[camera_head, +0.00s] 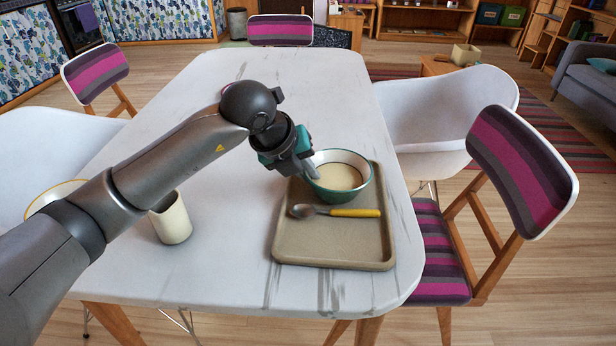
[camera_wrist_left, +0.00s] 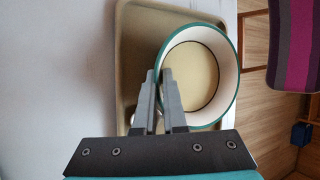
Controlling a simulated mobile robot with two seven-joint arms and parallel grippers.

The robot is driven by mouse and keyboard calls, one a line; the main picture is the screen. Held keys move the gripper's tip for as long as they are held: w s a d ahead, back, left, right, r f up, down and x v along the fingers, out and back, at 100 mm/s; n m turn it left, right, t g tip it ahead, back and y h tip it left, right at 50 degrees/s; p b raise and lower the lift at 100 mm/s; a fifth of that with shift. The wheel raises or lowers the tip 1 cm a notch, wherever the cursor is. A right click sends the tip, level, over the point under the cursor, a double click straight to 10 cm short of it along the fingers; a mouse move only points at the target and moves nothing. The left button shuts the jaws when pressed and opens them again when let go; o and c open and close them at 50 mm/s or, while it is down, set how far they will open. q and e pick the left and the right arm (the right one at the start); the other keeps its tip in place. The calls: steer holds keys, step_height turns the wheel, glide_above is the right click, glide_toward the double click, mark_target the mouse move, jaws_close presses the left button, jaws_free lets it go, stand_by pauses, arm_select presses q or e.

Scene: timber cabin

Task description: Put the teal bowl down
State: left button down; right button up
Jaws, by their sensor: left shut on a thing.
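The teal bowl (camera_head: 345,189) has a cream inside and is at the back part of the beige tray (camera_head: 335,255) on the white table. Whether its base touches the tray cannot be told. My left gripper (camera_head: 314,174) is shut on the bowl's left rim. In the left wrist view the two fingers (camera_wrist_left: 163,90) pinch the near wall of the bowl (camera_wrist_left: 226,58), which looks upright. The tray also shows in the wrist view (camera_wrist_left: 138,40). My right gripper is not in view.
A spoon with a yellow handle (camera_head: 353,212) lies on the tray in front of the bowl. A cream cup (camera_head: 171,220) and a yellow-rimmed plate (camera_head: 42,201) stand left. Chairs surround the table (camera_head: 330,85).

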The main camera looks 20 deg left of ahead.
arm_select(q)
steer(key=shift+f, duration=0.2)
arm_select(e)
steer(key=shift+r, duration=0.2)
arm_select(q)
steer(key=c, duration=1.4)
jaws_free()
steer(key=shift+f, duration=0.1)
steer(key=o, duration=0.4)
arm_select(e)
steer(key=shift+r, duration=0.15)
arm_select(q)
steer(key=shift+s+a+r, duration=0.1)
steer(key=shift+r, duration=0.35)
steer(key=p+v, duration=0.3)
steer(key=v, duration=0.8)
steer(key=shift+s+p, duration=0.15)
steer(key=shift+p, duration=0.25)
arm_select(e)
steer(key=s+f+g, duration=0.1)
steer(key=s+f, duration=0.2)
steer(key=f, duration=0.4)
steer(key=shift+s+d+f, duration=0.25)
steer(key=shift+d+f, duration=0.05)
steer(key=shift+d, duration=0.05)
